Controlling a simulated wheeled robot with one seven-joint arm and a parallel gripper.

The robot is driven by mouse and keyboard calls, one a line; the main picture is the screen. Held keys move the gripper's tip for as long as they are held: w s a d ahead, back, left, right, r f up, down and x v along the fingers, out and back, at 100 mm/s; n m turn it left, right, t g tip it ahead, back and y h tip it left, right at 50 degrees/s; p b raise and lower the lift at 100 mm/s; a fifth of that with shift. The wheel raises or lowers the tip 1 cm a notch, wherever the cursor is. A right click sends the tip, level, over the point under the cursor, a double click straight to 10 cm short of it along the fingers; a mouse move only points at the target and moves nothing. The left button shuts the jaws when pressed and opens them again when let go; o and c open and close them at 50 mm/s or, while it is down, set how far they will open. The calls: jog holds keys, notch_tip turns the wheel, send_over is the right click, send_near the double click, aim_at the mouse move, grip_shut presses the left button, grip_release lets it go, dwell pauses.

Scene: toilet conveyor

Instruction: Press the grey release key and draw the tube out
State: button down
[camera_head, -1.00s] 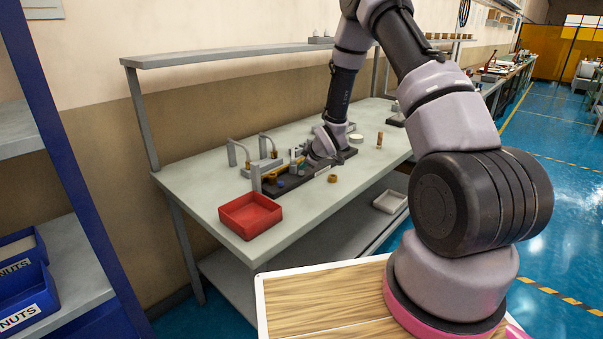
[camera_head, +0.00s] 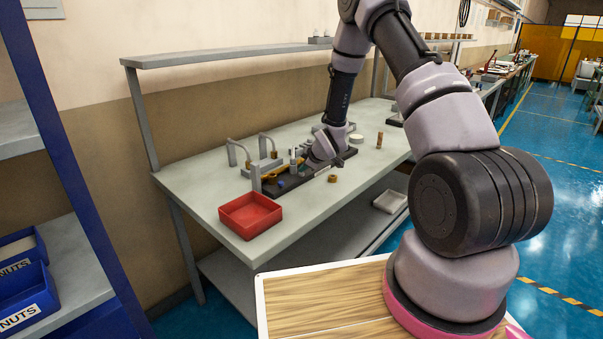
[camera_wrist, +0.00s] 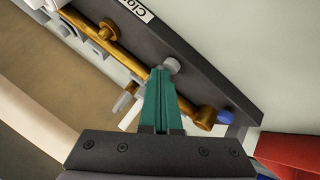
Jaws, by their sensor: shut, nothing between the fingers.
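In the wrist view, my gripper (camera_wrist: 160,75) has its green fingers pressed together with nothing between them. Their tips are right beside a round grey knob, perhaps the release key (camera_wrist: 171,65), on a dark board. Whether they touch it I cannot tell. A brass-coloured tube (camera_wrist: 78,22) runs along the board from the upper left and passes behind the fingers. A brass end piece (camera_wrist: 205,118) and a blue round part (camera_wrist: 225,116) show right of the fingers. In the head view, my wrist hides part of the dark board (camera_head: 268,190), and the grey knob cannot be made out.
A red tray (camera_head: 250,216) stands at the bench's front left corner. A brass ring (camera_head: 332,178) lies in front of the board, and a small brown cylinder (camera_head: 380,140) stands to the right. Grey bent posts (camera_head: 232,152) rise behind the board. The bench's right part is mostly clear.

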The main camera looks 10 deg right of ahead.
dwell(0.4)
jog(key=shift+r, duration=0.95)
jog(key=shift+r, duration=2.5)
